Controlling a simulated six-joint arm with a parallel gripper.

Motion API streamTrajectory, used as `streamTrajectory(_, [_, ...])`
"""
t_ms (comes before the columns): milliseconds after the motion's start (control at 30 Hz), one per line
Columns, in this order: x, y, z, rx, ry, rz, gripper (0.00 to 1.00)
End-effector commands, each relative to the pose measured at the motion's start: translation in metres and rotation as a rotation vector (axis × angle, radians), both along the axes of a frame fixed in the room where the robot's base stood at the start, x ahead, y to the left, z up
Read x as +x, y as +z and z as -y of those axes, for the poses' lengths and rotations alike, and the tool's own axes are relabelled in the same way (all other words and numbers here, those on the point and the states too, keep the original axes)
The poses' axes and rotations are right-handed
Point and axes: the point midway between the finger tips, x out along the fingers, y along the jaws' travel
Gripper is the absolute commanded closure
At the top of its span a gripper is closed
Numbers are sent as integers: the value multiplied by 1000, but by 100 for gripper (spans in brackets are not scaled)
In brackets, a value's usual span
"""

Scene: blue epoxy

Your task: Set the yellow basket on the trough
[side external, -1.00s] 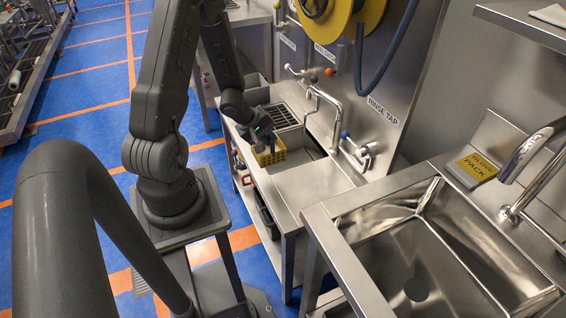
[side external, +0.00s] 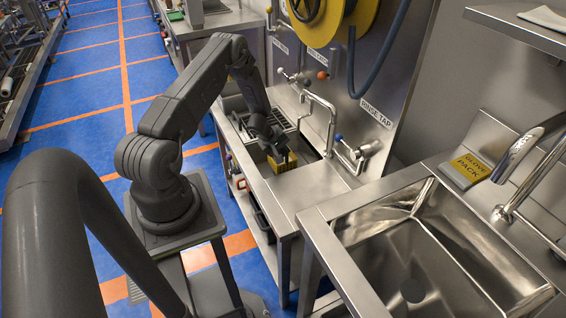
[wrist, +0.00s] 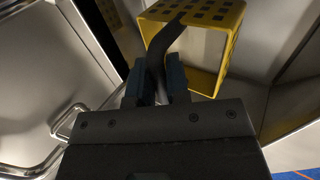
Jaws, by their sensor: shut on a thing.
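The yellow basket (side external: 284,163) is a small perforated box and hangs at my gripper (side external: 279,146) over the sunken trough (side external: 308,155) in the steel bench. In the wrist view the basket (wrist: 232,45) fills the upper middle, slightly tilted. There my gripper (wrist: 160,82) is shut on a dark curved strip, which looks like the basket's handle. In the side view the arm's end hides part of the basket. I cannot tell whether the basket's underside touches the trough.
A dark slatted rack (side external: 272,122) lies across the trough behind the basket. A curved tap (side external: 330,118) and valves stand along its right side by the wall panel. The bench top (side external: 305,187) in front is clear. A larger sink (side external: 410,250) is at right.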

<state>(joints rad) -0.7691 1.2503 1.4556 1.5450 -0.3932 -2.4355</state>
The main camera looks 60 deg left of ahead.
Motion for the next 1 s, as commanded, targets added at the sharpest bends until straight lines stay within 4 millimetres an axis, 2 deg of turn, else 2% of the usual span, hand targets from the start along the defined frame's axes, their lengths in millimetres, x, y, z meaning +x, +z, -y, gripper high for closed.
streamTrajectory(400, [0,-47,0,1,1,1,100])
streamTrajectory(800, [0,-52,-1,2,1,2,100])
streamTrajectory(833, [0,-52,0,1,1,1,82])
streamTrajectory(1000, [0,-51,0,1,1,1,66])
